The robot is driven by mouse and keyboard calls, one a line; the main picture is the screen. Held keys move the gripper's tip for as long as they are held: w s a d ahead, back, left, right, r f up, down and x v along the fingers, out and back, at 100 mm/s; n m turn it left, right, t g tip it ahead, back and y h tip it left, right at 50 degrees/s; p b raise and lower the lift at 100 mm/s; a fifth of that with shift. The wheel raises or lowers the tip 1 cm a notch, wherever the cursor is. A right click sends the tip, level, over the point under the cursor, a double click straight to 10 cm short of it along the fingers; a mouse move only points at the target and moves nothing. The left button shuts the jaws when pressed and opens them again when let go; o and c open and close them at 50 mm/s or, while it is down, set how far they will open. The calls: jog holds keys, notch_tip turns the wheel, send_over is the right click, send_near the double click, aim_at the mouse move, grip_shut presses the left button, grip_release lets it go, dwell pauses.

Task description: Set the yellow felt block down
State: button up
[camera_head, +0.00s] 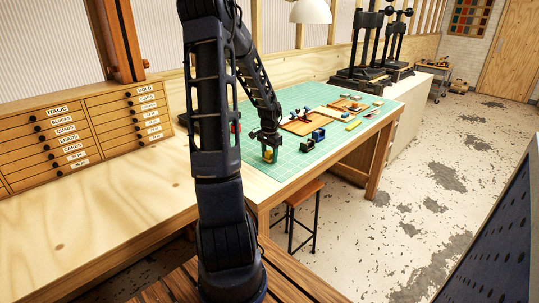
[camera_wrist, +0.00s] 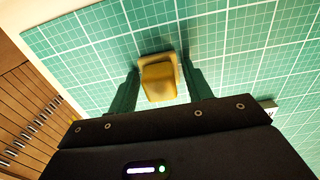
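The yellow felt block (camera_head: 269,157) is below my gripper (camera_head: 268,149), over the near left part of the green cutting mat (camera_head: 300,171). In the wrist view, the yellow block (camera_wrist: 160,80) sits between the two fingers of my gripper (camera_wrist: 161,72). The block looks upright. It is at or just above the mat; I cannot tell whether its underside touches.
A blue item (camera_head: 318,134), a wooden board (camera_head: 300,126) and several small coloured blocks lie farther right on the mat. The mat around the block is clear. A wooden drawer cabinet (camera_head: 75,140) stands left, and a stool (camera_head: 305,192) is below the table edge.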

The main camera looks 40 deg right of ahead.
aim_at(269, 151)
jog(key=shift+o, duration=0.9)
notch_tip(269, 151, up, 12)
jog(key=shift+r, duration=0.2)
jog(key=w+a+r+n+t, duration=0.1)
jog(key=w+a+r+n, duration=0.15)
jog(key=a, duration=0.55)
jog(key=w+a+r+n+t, duration=0.1)
jog(key=a+r+n, duration=0.25)
jog(key=a, duration=0.55)
jog(key=w+a+r+n, duration=0.1)
jog(key=a+r+n, duration=0.25)
jog(key=a, duration=0.45)
jog(key=s+a+r+n+t, duration=0.1)
jog(key=s+a+n, duration=0.3)
jog(key=a, duration=0.6)
jog(key=s+a+r+n+t, duration=0.1)
jog(key=s+a+n, duration=0.3)
jog(key=a, duration=0.6)
jog(key=s+r, duration=0.1)
jog(key=s, duration=0.1)
jog(key=shift+s+a+r+t, duration=0.2)
jog(key=shift+s+a+t, duration=0.1)
jog(key=shift+n, duration=0.25)
